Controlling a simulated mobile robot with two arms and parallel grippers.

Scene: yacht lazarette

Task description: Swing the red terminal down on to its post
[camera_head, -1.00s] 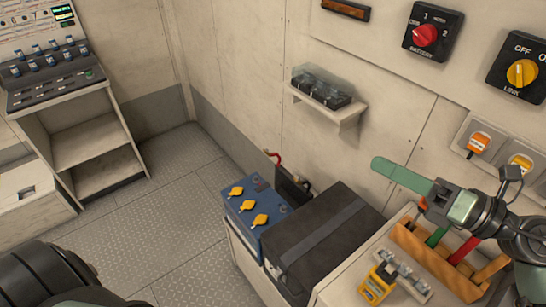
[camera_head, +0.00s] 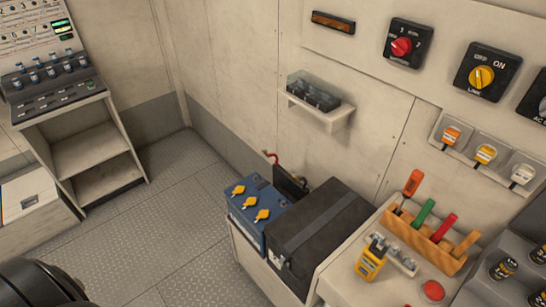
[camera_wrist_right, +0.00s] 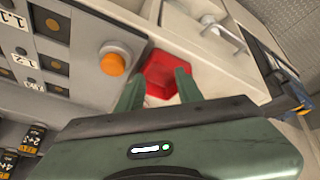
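A thin red hooked piece (camera_head: 272,157), apparently the red terminal, stands raised at the back corner of the blue battery (camera_head: 244,226), which has yellow caps. The post under it is too small to make out. No gripper is near the battery in the head view. My right gripper (camera_wrist_right: 158,88) shows only in the right wrist view, with its two green fingers apart. A red, roughly hexagonal thing (camera_wrist_right: 160,72) shows between and beyond the fingers; I cannot tell whether they touch it. My left gripper is out of view.
A black box (camera_head: 320,225) stands right of the battery. A small shelf (camera_head: 326,118) juts from the wall. Floor left of the battery is clear.

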